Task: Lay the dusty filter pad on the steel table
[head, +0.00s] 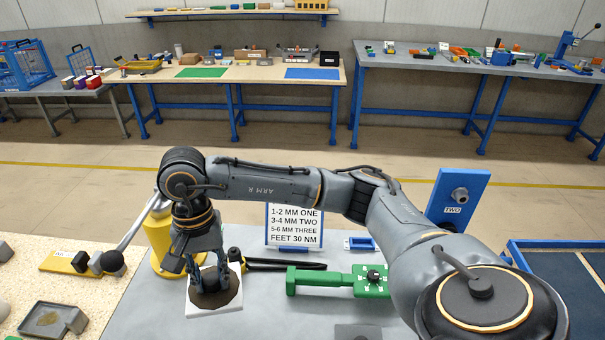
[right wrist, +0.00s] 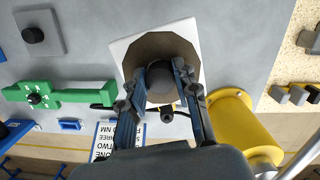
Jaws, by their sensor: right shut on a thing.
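The dusty filter pad (head: 198,307) is a white square with a brown dusty patch and a dark knob-like part in its middle. It is at the left part of the grey steel table (head: 262,312) in the head view. My right gripper (head: 210,287) points down over the pad, its fingers closed around the dark middle part. In the right wrist view the pad (right wrist: 127,50) shows beyond the fingertips (right wrist: 160,90), with the table (right wrist: 240,45) behind it. I cannot tell whether the pad's underside touches the table. My left gripper is not in view.
A yellow cylinder (head: 160,240) stands close behind the pad. A black-handled tool (head: 285,265), a green fixture (head: 330,283) and a printed sign (head: 294,226) are to the right. Bare table lies right of the pad.

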